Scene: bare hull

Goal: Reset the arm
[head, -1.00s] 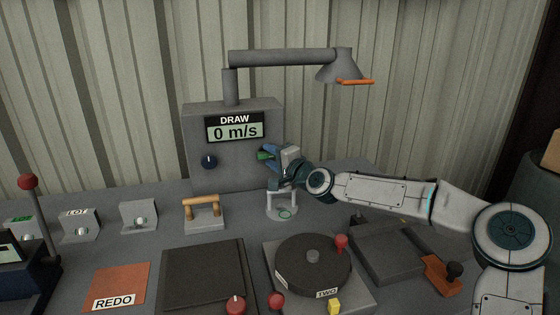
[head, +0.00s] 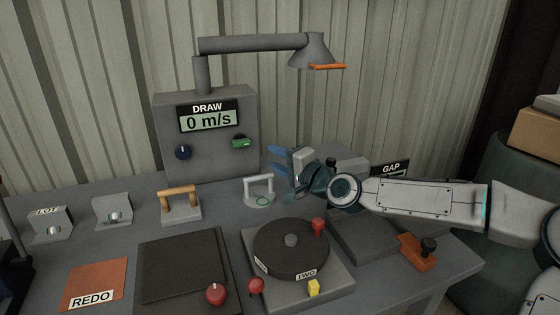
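My gripper (head: 276,162) is at the middle of the head view, pointing left. Its blue fingers look spread with nothing between them. It is in the air above the bench, right of the DRAW box (head: 170,135) and apart from its green knob (head: 242,142). My arm stretches from the gripper to the right edge. The display on the DRAW box reads 0 m/s.
A round turntable (head: 290,262) with a red knob is in front. A lamp-like hood (head: 312,50) hangs above. A GAP sign (head: 391,169) is behind my arm.

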